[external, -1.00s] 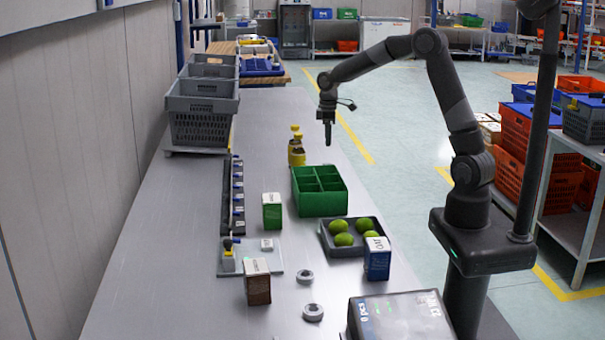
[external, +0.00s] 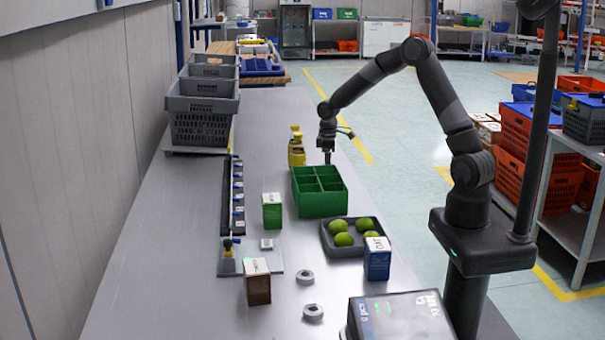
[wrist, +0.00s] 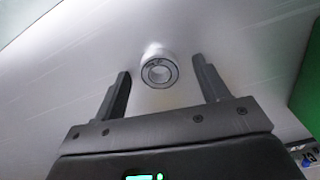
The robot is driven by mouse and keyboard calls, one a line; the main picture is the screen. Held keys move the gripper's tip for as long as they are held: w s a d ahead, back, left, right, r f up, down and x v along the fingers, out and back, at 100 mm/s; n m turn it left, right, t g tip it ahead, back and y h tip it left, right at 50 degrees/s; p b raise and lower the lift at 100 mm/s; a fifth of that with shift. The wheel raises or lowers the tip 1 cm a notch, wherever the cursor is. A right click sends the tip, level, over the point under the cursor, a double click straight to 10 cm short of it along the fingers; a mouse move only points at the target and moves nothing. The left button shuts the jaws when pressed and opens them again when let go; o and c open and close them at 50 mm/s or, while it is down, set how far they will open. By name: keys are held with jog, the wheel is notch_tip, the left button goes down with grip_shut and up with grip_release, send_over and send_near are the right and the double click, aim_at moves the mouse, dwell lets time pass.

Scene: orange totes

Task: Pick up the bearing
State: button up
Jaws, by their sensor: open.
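My gripper (external: 328,158) is open and points down just behind the green divided bin in the external view. In the wrist view my gripper's two fingers (wrist: 160,70) are spread apart. A bearing (wrist: 158,69), a light grey ring with a dark inner edge, lies on the grey table ahead, centred between the fingertips and not touched by them. This bearing cannot be made out in the external view. Two other grey rings, one (external: 305,277) and another (external: 313,312), lie on the near part of the table, well away from my gripper.
The green divided bin (external: 320,207) stands close to my gripper; green also fills the wrist view's right edge. Yellow bottles (external: 297,152) stand to the gripper's left. A dark tray (external: 325,246) holds several green fruits. Boxes stand nearer. The left table strip is clear.

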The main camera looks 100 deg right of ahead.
jog(key=shift+c, duration=0.2)
jog(key=c, duration=1.1)
jog(key=shift+o, duration=0.2)
jog(key=shift+r, duration=0.1)
